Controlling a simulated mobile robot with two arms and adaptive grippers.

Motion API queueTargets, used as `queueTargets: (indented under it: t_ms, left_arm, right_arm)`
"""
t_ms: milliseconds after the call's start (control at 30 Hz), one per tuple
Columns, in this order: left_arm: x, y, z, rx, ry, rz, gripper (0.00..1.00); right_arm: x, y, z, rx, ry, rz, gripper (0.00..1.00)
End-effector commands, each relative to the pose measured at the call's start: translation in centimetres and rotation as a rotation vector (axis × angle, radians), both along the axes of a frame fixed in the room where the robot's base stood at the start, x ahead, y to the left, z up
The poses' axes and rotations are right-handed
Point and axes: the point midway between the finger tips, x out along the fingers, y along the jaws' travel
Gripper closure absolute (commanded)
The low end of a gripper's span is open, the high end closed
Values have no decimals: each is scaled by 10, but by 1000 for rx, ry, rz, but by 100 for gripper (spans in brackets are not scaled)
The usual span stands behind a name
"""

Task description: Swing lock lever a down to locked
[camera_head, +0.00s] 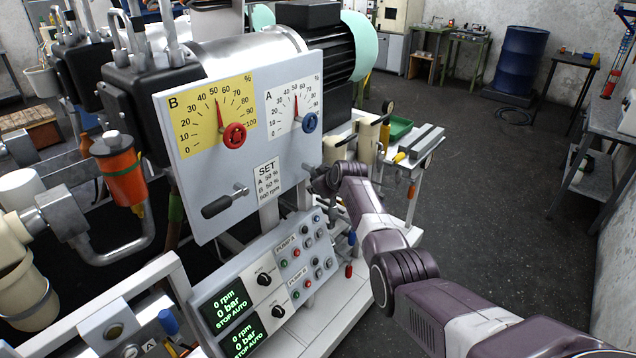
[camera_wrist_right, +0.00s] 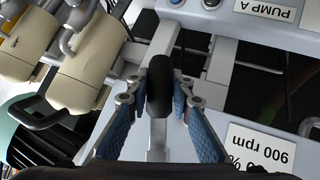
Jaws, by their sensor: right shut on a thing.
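Lock lever a, a black grip on a metal stem, shows in the right wrist view (camera_wrist_right: 160,82) between the blue-padded fingers of my right gripper (camera_wrist_right: 160,100). The gripper is shut on it. In that view the grip points toward the picture's top, the side of the pump A control panel. In the head view my right gripper (camera_head: 326,181) is at the right edge of the grey gauge panel (camera_head: 190,135), below gauge A, and hides most of the lever. The other lever (camera_head: 218,206), with a black grip, sits below gauge B, slanting left and down. My left gripper is not in view.
The pump control panel (camera_head: 262,280) with displays and buttons lies just below the gauge panel. The SET card (camera_head: 267,180) is left of my right gripper. Beige containers (camera_wrist_right: 92,75) stand close beside it in the wrist view. Open floor (camera_head: 490,190) lies to the right.

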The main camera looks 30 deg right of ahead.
Motion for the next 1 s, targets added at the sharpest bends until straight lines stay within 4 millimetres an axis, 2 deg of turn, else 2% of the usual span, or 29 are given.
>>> queueTargets:
  t_ms: [100,400,1000]
  left_arm:
    - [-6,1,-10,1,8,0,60]
    - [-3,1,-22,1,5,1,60]
    - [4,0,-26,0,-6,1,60]
  right_arm:
    - [-2,4,-5,87,35,-1,100]
    - [-6,17,-6,246,101,1,100]
    - [-9,23,-5,315,131,-1,100]
